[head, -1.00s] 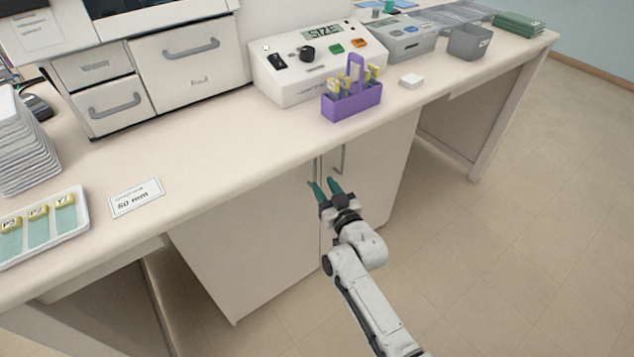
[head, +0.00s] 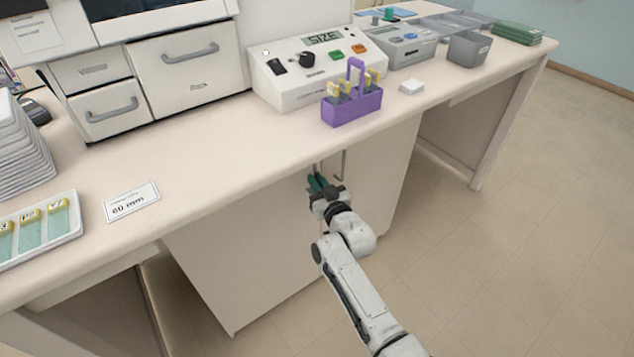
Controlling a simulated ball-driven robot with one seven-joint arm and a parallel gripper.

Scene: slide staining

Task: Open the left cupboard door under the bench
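The cupboard under the bench has a pale left door (head: 245,245) and a pale right door (head: 385,165), both looking closed. The left door's thin upright handle (head: 315,167) shows just above my fingertips, near the seam between the doors. My gripper (head: 317,182) is at this handle, its teal fingers drawn close together around the handle's lower part. The fingers hide that part, so the exact contact is hard to see. The right door's handle (head: 344,164) is close by on the right, apart from the fingers.
The bench top (head: 215,150) overhangs the doors just above my gripper. A purple rack (head: 352,108) with yellow-topped items stands near its front edge. A white slide tray (head: 75,228) and a printed card (head: 132,202) lie at left. The floor (head: 500,260) at right is clear.

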